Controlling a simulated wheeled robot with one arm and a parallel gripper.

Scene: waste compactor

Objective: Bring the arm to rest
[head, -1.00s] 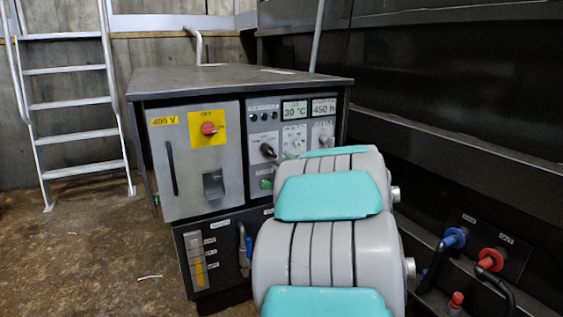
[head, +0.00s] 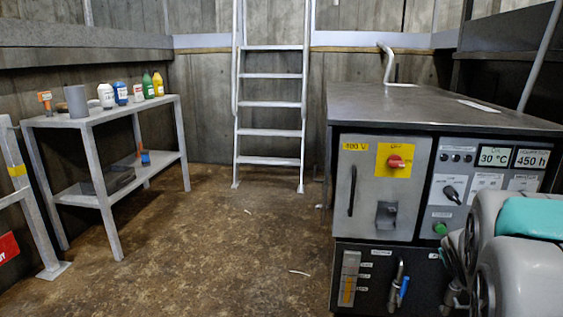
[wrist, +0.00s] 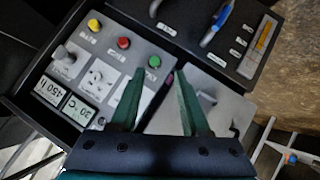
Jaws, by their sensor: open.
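My gripper (wrist: 160,108) shows in the wrist view with its two green fingers apart and nothing between them. It is in front of the control panel of the grey machine cabinet (head: 381,252), with the green button (wrist: 154,62) beyond the fingers. I cannot tell any contact with the panel. In the head view my grey and teal arm fills the lower right and hides the right part of the panel; the fingers are not clearly visible there. The cabinet has a red knob on a yellow plate (head: 393,160) and displays reading 30 °C and 450 h.
A grey shelf (head: 60,121) at the left holds several bottles and tools. A metal ladder (head: 270,132) leans at the back wall. The brown floor (head: 215,240) between shelf and cabinet is mostly clear. A pipe handle (head: 388,62) rises behind the cabinet.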

